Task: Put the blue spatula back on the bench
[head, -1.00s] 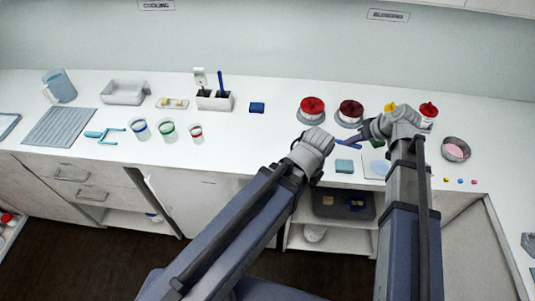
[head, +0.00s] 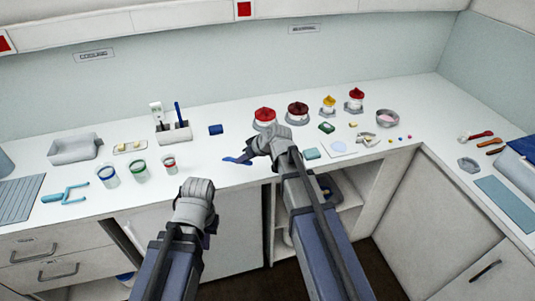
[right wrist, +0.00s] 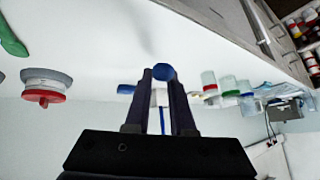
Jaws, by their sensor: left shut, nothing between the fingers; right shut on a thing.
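The blue spatula (head: 237,160) shows in the head view, sticking out to the left of my right gripper (head: 256,150). My right gripper is shut on it, over the bench (head: 225,178) near its front edge. I cannot tell whether the spatula touches the bench top. In the right wrist view, the rounded blue end of the spatula (right wrist: 163,72) shows between the fingertips. My left gripper (head: 196,188) is shut and empty, lower left in the head view at the bench's front edge. Its fingertips are mostly hidden by its own body.
Jars with red lids (head: 298,108) stand behind my right gripper. A blue block (head: 216,130) and a holder (head: 174,133) stand further left. Cups (head: 138,171) stand left near the front. A teal block (head: 312,153) lies to the right. Bare bench lies between cups and spatula.

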